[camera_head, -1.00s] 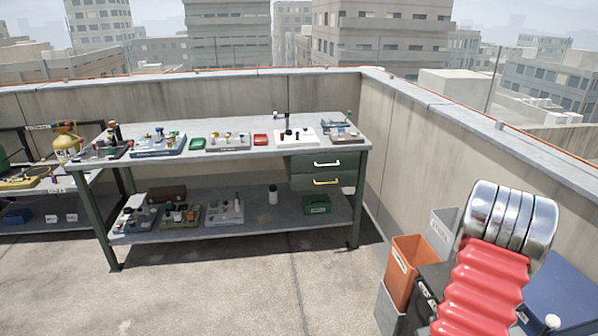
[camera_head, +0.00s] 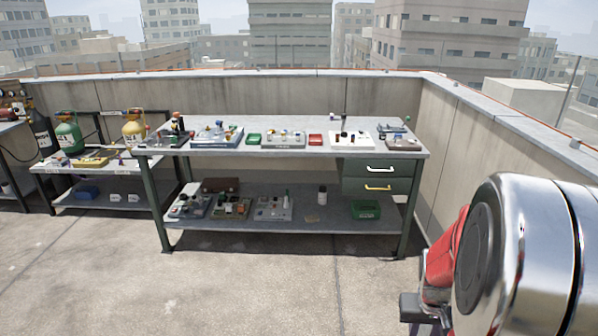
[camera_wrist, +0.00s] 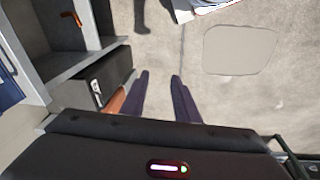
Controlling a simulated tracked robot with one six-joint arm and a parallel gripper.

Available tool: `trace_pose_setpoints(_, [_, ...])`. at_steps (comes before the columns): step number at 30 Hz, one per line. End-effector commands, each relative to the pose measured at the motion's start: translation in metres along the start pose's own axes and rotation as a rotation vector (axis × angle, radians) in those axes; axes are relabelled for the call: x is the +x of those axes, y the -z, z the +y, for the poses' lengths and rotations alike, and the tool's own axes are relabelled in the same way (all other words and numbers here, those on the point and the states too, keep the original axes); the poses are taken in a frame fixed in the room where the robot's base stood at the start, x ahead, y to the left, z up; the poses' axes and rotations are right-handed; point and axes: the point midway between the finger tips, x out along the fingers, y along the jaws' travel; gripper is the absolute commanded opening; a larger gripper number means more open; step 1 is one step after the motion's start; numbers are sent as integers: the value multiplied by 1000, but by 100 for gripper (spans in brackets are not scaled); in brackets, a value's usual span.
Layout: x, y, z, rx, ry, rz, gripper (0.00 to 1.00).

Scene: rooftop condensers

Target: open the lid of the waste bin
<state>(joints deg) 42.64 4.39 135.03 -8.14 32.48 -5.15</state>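My gripper (camera_wrist: 160,77) is in the wrist view with its two dark fingers apart and nothing between them; bare concrete floor shows behind. To its left is a dark box (camera_wrist: 113,68) with a white label, with a strip of orange (camera_wrist: 116,103) below it. I cannot tell which of these is the waste bin or where its lid is. In the head view my arm fills the lower right and covers the area where the bins stood; my fingers do not show there.
Grey open compartments (camera_wrist: 48,68) and a blue surface (camera_wrist: 8,88) lie at the wrist view's left. A workbench (camera_head: 270,152) with trays and two drawers stands along the parapet wall (camera_head: 300,97). A lower table (camera_head: 110,166) with gas cylinders is left. The foreground floor is clear.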

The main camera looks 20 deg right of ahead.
Motion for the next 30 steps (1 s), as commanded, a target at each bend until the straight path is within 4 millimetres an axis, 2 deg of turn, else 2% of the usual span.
trace_pose_setpoints(3, [-27,-8,-25,-16,14,2,28])
trace_pose_setpoints(12, [-83,-36,-81,-66,56,13,28])
trace_pose_setpoints(23, [-143,-72,-138,-184,118,89,28])
trace_pose_setpoints(30, [-182,-90,-172,-294,171,203,28])
